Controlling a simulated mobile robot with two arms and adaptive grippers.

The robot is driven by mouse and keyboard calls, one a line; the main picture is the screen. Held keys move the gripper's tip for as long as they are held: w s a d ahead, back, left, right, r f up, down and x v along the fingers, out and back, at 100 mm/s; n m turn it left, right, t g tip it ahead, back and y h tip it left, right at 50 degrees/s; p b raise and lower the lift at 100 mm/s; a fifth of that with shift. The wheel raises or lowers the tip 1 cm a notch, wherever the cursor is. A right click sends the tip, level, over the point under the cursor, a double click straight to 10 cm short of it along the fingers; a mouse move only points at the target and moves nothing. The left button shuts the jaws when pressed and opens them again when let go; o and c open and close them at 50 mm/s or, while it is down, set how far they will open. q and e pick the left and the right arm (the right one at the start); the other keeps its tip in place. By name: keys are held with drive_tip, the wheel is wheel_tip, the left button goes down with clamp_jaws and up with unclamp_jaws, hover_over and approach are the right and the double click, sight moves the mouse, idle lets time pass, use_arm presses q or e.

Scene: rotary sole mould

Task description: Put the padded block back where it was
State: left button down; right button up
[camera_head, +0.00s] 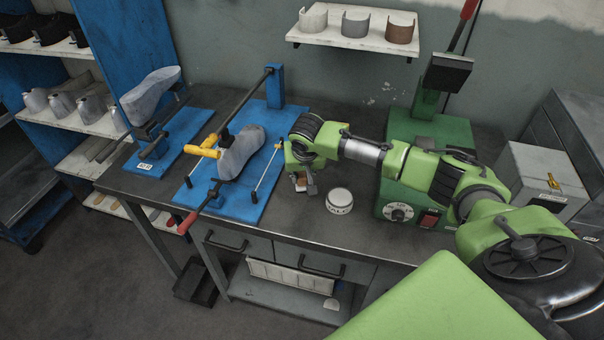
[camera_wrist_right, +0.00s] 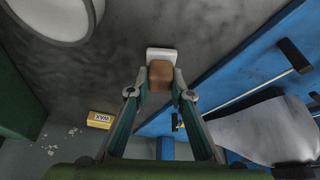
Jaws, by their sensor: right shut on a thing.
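The padded block (camera_wrist_right: 160,75), brown with a white end, sits between the fingertips of my right gripper (camera_wrist_right: 161,84) in the right wrist view. The right gripper is shut on it. In the head view my right gripper (camera_head: 305,184) points down over the dark bench, just right of the blue base plate and left of a round white tin. Only a small brown bit of the block shows there. I cannot tell whether the block touches the bench top. My left gripper is not in view.
A blue plate (camera_head: 265,205) carries a grey shoe form (camera_head: 241,153), with yellow and red handles. The white tin (camera_head: 339,200) stands close right of the gripper. A green machine (camera_head: 436,135) stands behind my arm. A yellow box (camera_wrist_right: 101,119) shows in the wrist view.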

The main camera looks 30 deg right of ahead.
drive_tip(key=shift+f, duration=0.1)
drive_tip(key=o, duration=1)
drive_tip(key=b+v, duration=0.1)
drive_tip(key=v, duration=1.1)
drive_tip(key=shift+a, duration=0.1)
